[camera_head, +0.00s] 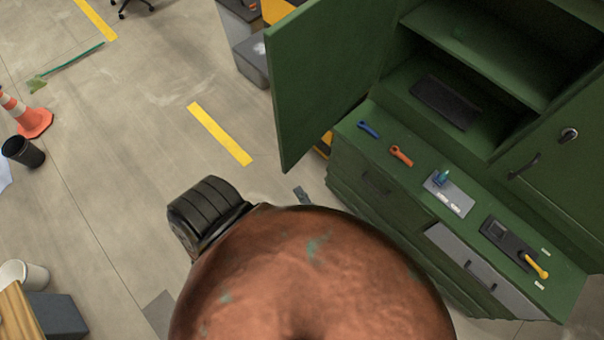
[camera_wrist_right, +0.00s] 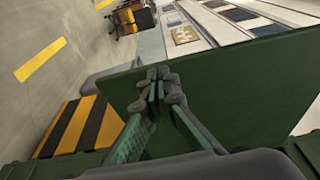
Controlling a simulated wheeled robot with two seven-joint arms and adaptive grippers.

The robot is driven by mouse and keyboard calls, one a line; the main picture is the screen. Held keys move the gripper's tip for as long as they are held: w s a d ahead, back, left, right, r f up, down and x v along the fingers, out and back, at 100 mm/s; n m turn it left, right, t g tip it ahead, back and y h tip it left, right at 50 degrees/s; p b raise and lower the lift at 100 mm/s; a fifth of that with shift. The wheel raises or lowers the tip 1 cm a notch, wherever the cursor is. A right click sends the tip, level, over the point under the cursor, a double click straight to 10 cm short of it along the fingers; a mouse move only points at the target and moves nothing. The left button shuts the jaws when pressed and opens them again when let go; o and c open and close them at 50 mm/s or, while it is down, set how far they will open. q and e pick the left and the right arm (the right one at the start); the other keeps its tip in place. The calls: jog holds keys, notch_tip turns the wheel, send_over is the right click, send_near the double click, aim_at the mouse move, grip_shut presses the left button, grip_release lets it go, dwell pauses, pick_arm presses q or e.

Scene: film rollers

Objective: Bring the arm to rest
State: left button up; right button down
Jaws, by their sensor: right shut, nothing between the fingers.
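My right gripper (camera_wrist_right: 160,76) shows in the right wrist view. Its two grey fingers with green pads meet at the tips, and nothing is between them. A broad green panel (camera_wrist_right: 240,90), likely the open cabinet door, lies behind the fingers; I cannot tell the gap to it. In the head view, a small dark piece (camera_head: 302,195) below the open door (camera_head: 325,75) may be part of this gripper, mostly hidden. A large rusty-brown rounded shape (camera_head: 310,280) covers the bottom middle of the head view. My left gripper is not in view.
The green cabinet (camera_head: 350,165) stands at right, with a blue tool (camera_head: 368,130), an orange tool (camera_head: 401,155), a grey plate (camera_head: 455,198) and a yellow-handled tool (camera_head: 537,266) on its counter. A traffic cone (camera_head: 33,122) and black bin (camera_head: 22,152) stand far left. Open floor lies between.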

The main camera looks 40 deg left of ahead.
jog(key=shift+s+d, duration=0.7)
jog(key=shift+d, duration=0.2)
jog(key=shift+w, duration=0.1)
